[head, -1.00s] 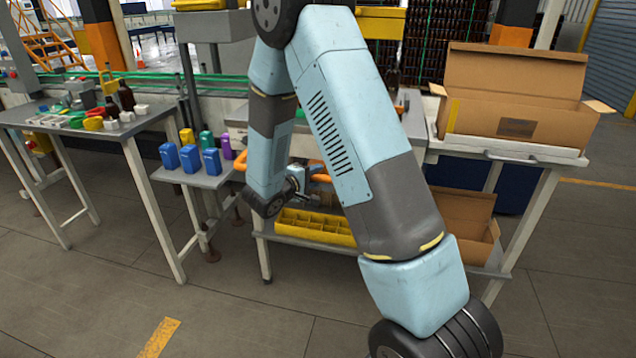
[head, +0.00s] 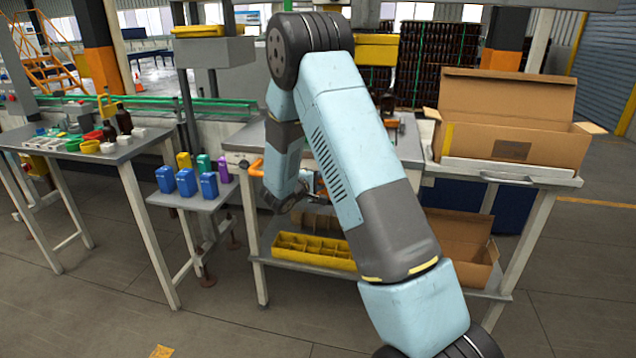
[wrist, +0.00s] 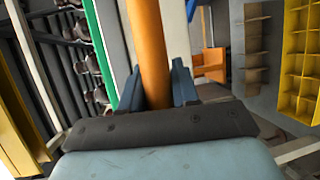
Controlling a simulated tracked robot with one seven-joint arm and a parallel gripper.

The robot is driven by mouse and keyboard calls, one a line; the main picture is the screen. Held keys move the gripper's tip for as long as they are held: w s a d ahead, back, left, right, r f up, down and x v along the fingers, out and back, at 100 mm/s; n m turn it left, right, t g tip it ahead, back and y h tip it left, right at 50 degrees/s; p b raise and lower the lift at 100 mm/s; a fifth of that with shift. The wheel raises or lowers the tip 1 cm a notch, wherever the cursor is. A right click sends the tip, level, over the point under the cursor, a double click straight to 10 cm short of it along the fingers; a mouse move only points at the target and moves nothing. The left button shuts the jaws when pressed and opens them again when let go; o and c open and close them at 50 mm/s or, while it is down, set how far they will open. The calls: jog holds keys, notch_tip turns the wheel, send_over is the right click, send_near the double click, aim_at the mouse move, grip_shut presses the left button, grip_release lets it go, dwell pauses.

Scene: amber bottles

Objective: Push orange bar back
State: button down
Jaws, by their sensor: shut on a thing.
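The orange bar (wrist: 148,45) runs up the wrist view from between the two blue-grey fingers of my gripper (wrist: 157,88). The fingers sit on either side of the bar and are shut on it. In the head view, the bar's left end (head: 257,168) shows at the front of the grey workbench. My arm hides most of the bar and of the gripper there.
A yellow divided tray (head: 315,250) lies on the shelf below. Open cardboard boxes stand on the right-hand table (head: 510,120) and beneath it. Blue bottles (head: 187,182) stand on a small side table. Floor in front is clear.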

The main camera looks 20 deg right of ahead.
jog(key=shift+s+f, duration=0.1)
jog(key=shift+f, duration=0.05)
jog(key=c, duration=1)
grip_release()
jog(key=shift+o, duration=0.4)
jog(key=shift+a, duration=0.1)
jog(key=v, duration=1.3)
jog(key=shift+a, duration=0.2)
jog(key=shift+s, duration=0.1)
